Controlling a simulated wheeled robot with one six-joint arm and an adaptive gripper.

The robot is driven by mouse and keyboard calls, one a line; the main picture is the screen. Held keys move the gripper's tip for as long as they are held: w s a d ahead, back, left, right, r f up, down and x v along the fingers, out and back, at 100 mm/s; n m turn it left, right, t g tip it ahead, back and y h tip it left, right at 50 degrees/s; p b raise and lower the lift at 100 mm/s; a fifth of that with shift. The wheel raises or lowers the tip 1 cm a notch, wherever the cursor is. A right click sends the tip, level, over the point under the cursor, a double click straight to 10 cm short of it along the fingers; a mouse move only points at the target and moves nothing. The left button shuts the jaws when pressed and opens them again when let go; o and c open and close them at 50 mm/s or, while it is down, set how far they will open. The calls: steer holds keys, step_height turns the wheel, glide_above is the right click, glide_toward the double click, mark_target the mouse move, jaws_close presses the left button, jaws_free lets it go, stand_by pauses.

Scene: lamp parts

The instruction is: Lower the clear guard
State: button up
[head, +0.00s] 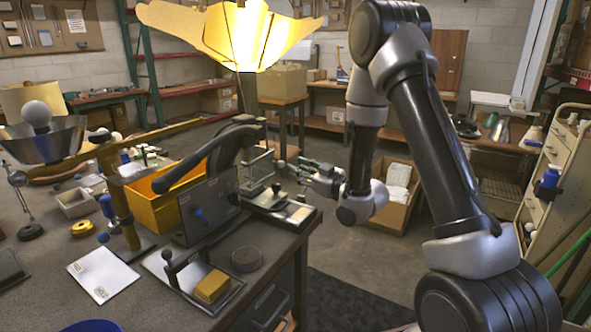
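What looks like the clear guard (256,168) is a small see-through panel with pale edges. It stands raised over a small machine base (283,207) at the right edge of the workbench. My gripper (296,168) is just to the right of it, pointing left at about its height. The fingers are small and overlap the machine parts behind them. I cannot tell whether they touch the guard or how far apart they are.
The workbench (140,292) holds a dark press with a long lever (195,165), a grey panel with a blue knob (207,210), a yellow bin (155,205) and a yellow block (212,286). A lit yellow lampshade (245,35) hangs above. An open cardboard box (396,206) stands on the floor behind.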

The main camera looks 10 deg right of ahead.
steer(key=shift+t, duration=0.6)
steer(key=d+r, duration=0.1)
steer(key=r, duration=0.1)
steer(key=d+r, duration=0.1)
steer(key=r, duration=0.2)
steer(key=d+r, duration=0.2)
steer(key=r, duration=0.1)
steer(key=shift+w+r, duration=0.1)
steer(key=shift+r, duration=0.15)
jaws_close()
step_height(320, 180, up, 5)
steer(key=s+n+g+y, duration=0.1)
steer(key=s+n+g, duration=0.1)
steer(key=g, duration=0.3)
glide_above(271, 168)
steer(key=f+v, duration=0.1)
steer(key=v, duration=0.5)
steer(key=shift+w+f, duration=0.1)
steer(key=shift+f, duration=4.6)
steer(key=shift+f, duration=2.7)
